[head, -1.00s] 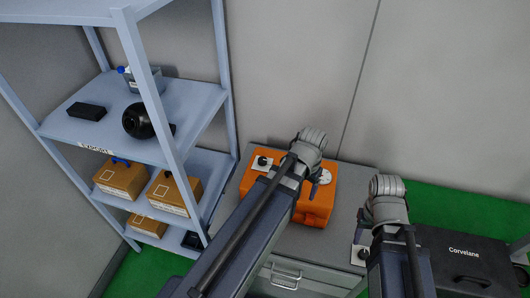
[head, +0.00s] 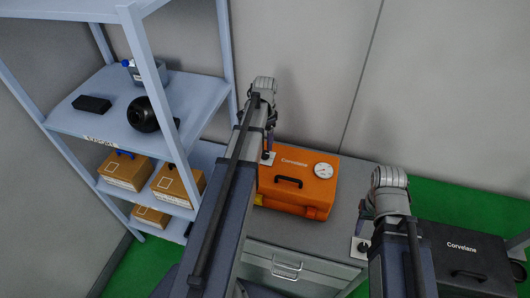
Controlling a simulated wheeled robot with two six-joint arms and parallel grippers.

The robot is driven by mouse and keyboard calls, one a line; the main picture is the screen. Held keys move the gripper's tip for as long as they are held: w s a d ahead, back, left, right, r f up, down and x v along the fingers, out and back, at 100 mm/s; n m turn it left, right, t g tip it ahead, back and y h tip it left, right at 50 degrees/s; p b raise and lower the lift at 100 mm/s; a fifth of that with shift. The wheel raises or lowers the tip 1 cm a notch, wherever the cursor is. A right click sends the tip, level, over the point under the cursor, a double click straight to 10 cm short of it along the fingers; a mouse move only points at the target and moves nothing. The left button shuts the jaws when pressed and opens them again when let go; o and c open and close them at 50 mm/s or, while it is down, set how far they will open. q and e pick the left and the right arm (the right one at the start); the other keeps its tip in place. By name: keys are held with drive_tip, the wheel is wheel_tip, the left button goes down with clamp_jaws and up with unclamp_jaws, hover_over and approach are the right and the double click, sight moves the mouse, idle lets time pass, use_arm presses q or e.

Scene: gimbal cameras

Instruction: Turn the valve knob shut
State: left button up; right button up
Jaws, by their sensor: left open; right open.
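An orange case (head: 307,190) with a black handle and a round white gauge (head: 323,171) sits on the grey cabinet. A white plate with a small dark knob (head: 268,159) is at the case's upper left corner, partly hidden by my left arm. My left gripper (head: 269,150) is open, pointing down right at this knob; I cannot tell whether it touches. A second white plate with a black knob (head: 363,246) is at the cabinet's right front. My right gripper (head: 364,230) is mostly hidden by its own wrist; it is open, close above that second knob.
A blue-grey shelf (head: 190,95) with cardboard boxes (head: 178,187) and a round black object (head: 142,114) stands at left. A black Corvelane case (head: 462,258) is at lower right. The cabinet top right of the orange case is clear.

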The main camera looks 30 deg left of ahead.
sight(265, 153)
use_arm(q)
wheel_tip(265, 153, down, 7)
drive_tip(key=b, duration=0.6)
drive_tip(key=shift+f+b, duration=0.2)
drive_tip(key=shift+b, duration=0.2)
drive_tip(key=shift+r, duration=0.1)
drive_tip(key=shift+c, duration=0.3)
clamp_jaws()
